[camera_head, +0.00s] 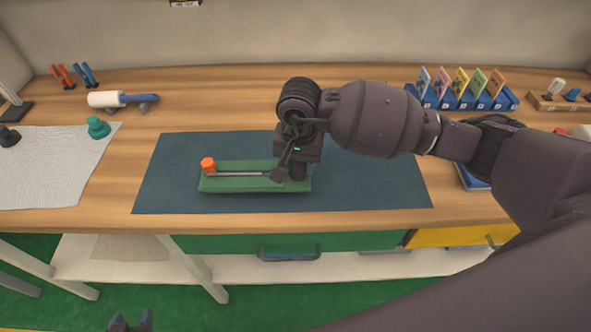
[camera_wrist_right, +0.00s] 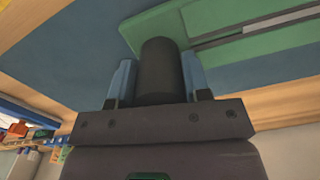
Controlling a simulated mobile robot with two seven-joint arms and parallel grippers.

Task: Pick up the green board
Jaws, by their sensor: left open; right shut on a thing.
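The green board (camera_head: 240,185) lies flat on the dark blue mat (camera_head: 370,185), with an orange knob (camera_head: 208,164) at its left end and a grey metal strip along its top. My right gripper (camera_wrist_right: 160,85) is at the board's right end, shut on a black cylindrical handle (camera_head: 299,171); this black handle stands between the blue fingers in the right wrist view (camera_wrist_right: 160,65). The arm hides part of the board's right end in the head view. My left gripper (camera_head: 130,322) shows only its tips at the bottom edge, open and empty, away from the board.
A white roller with a blue handle (camera_head: 122,99), a teal knob (camera_head: 98,127) and a white cloth (camera_head: 45,165) are at left. A blue rack of coloured cards (camera_head: 462,98) stands at back right. The mat left of the board is clear.

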